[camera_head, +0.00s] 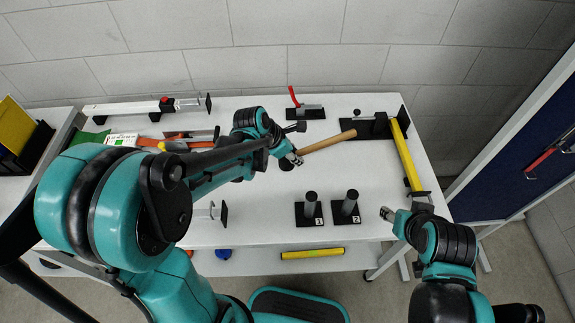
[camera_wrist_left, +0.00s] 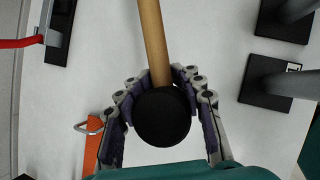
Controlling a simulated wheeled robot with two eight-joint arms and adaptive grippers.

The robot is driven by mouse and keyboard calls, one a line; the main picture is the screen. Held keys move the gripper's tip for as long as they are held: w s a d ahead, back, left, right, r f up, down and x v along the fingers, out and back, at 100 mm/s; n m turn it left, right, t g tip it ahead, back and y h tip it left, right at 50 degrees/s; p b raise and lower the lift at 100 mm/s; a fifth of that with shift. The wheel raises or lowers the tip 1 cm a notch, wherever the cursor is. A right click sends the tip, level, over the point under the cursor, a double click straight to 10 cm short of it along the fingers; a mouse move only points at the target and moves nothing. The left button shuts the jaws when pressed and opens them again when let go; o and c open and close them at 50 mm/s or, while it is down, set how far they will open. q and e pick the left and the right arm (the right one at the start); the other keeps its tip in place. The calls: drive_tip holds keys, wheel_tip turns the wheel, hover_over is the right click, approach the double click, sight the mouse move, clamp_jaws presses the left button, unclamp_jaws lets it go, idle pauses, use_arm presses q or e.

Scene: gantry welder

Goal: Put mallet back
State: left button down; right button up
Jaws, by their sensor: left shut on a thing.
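The mallet has a wooden handle (camera_head: 328,141) and a black round head. My left gripper (camera_head: 291,160) is shut on the mallet near its head, above the white table. In the left wrist view the black head (camera_wrist_left: 163,118) sits between the two fingers of the left gripper (camera_wrist_left: 165,95), and the wooden handle (camera_wrist_left: 153,40) runs away from it. In the head view the handle points right, toward a black fixture (camera_head: 380,127). My right gripper (camera_head: 388,213) is at the table's right front edge; whether it is open is unclear.
Two black stands with posts, marked 1 (camera_head: 311,212) and 2 (camera_head: 350,213), stand at the front. A red-handled clamp (camera_head: 305,112) is at the back. A yellow bar (camera_head: 405,155) lies along the right edge. Tools (camera_head: 185,140) lie at the left. The table (camera_head: 270,220) is clear around mid-front.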

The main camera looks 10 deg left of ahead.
use_arm(q)
drive_tip(key=shift+w+a+f, duration=0.25)
drive_tip(key=shift+a+f, duration=0.35)
drive_tip(key=shift+a, duration=0.25)
drive_tip(key=shift+f+b, duration=0.15)
drive_tip(key=shift+b, duration=0.15)
wheel_tip(320, 180, down, 4)
drive_tip(key=shift+r+b, duration=0.1)
drive_tip(key=shift+b, duration=0.9)
drive_tip(key=shift+r, duration=0.1)
drive_tip(key=c, duration=1.4)
unclamp_jaws()
drive_tip(key=shift+f, duration=0.2)
drive_tip(key=shift+c, duration=0.2)
drive_tip(key=o, duration=0.5)
drive_tip(key=shift+r, duration=0.15)
